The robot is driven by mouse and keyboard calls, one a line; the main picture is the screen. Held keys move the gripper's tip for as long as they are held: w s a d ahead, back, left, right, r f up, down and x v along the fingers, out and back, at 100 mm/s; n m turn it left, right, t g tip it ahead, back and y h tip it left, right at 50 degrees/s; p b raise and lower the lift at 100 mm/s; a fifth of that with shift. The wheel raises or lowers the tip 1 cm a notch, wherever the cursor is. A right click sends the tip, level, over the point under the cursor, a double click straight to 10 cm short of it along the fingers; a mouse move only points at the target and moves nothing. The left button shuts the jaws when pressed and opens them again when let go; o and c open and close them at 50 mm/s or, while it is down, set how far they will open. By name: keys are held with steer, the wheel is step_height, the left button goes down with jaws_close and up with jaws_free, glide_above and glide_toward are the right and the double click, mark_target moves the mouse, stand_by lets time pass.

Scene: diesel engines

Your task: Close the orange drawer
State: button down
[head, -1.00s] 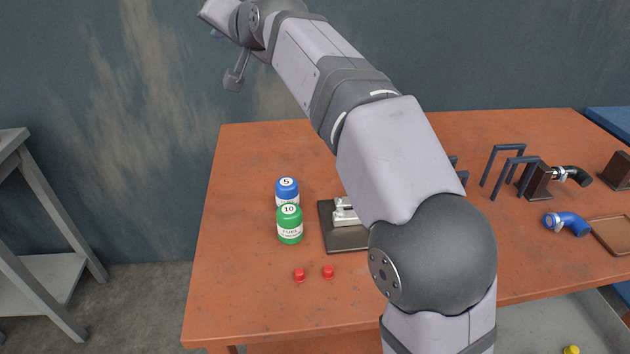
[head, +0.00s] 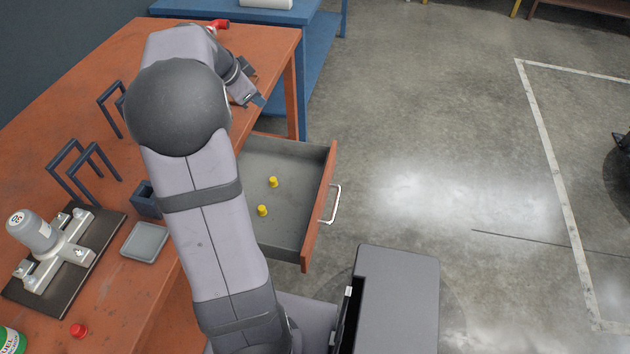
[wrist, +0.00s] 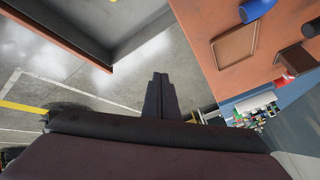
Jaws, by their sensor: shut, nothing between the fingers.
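The orange drawer (head: 319,205) stands pulled out from the orange table, its front panel facing right with a pale metal handle (head: 333,204). Its grey inside holds two yellow caps (head: 273,182). In the wrist view the drawer's orange edge (wrist: 62,44) and grey inside show at upper left. My gripper (head: 256,99) is near the table's right edge, beyond the drawer's far end in the head view and apart from the handle. In the wrist view its dark fingers (wrist: 160,78) are together and empty, with the floor beyond. My arm hides part of the drawer's left side.
The orange table (head: 60,100) carries dark frames (head: 75,170), a grey canister on a stand (head: 35,232) and a red cap (head: 79,331). A blue table (head: 250,12) stands beyond. The floor (head: 430,150) right of the drawer is clear. A brown tray (wrist: 234,46) shows in the wrist view.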

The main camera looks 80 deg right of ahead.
steer(key=s+a+f+m+g+y, duration=0.1)
steer(key=s+a+f+m+y, duration=0.2)
steer(key=s, duration=0.5)
steer(key=s+a+f+m+g+y+p, duration=0.1)
steer(key=s+a+f+m, duration=0.25)
steer(key=s, duration=0.45)
steer(key=s+a+f+m+g+y, duration=0.1)
steer(key=s+a+f+m+y, duration=0.2)
steer(key=s+a, duration=0.35)
step_height(320, 180, down, 10)
steer(key=d+p, duration=0.2)
steer(key=shift+s+p, duration=0.4)
steer(key=shift+s, duration=0.05)
steer(key=shift+r, duration=0.1)
